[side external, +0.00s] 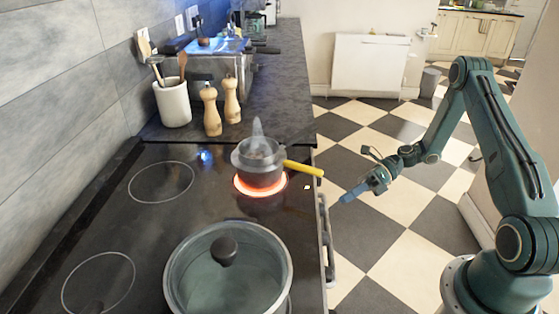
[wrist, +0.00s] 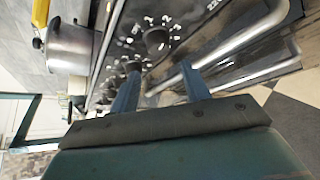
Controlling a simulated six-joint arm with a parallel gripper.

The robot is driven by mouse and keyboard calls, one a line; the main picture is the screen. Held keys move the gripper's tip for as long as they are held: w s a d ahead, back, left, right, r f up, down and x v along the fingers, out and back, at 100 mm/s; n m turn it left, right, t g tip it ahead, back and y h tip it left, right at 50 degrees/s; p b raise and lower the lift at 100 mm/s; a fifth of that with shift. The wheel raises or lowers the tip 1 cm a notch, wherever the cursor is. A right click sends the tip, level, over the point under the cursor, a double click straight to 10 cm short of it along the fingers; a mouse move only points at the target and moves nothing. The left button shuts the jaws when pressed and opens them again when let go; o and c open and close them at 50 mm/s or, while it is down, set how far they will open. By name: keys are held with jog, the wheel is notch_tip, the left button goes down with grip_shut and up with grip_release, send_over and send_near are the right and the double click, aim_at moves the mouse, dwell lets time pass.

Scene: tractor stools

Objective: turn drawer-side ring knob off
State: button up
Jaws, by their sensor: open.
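A glowing orange ring (side external: 260,187) is lit under a small steaming saucepan (side external: 258,162) with a yellow handle. The saucepan also shows at the upper left of the wrist view (wrist: 70,47). Dark round knobs with white marks sit on the front panel in the wrist view: one in clear sight (wrist: 157,40) and another (wrist: 133,67) beside the left fingertip. I cannot tell which one is the drawer-side knob. My gripper (side external: 347,196) is open and empty in front of the cooker's front edge; in the wrist view (wrist: 160,68) its fingers point at the panel. Contact cannot be told.
A metal handle rail (wrist: 240,36) runs along the front below the knobs, close to my right finger. A large lidded glass pot (side external: 228,282) stands on the near ring. Wooden mills (side external: 211,112) and a utensil crock (side external: 173,103) stand behind. The chequered floor beside the cooker is clear.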

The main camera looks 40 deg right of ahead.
jog(key=shift+x, duration=3.3)
jog(key=shift+a+f, duration=0.1)
jog(key=shift+a, duration=0.05)
jog(key=shift+c, duration=0.5)
jog(key=c, duration=0.6)
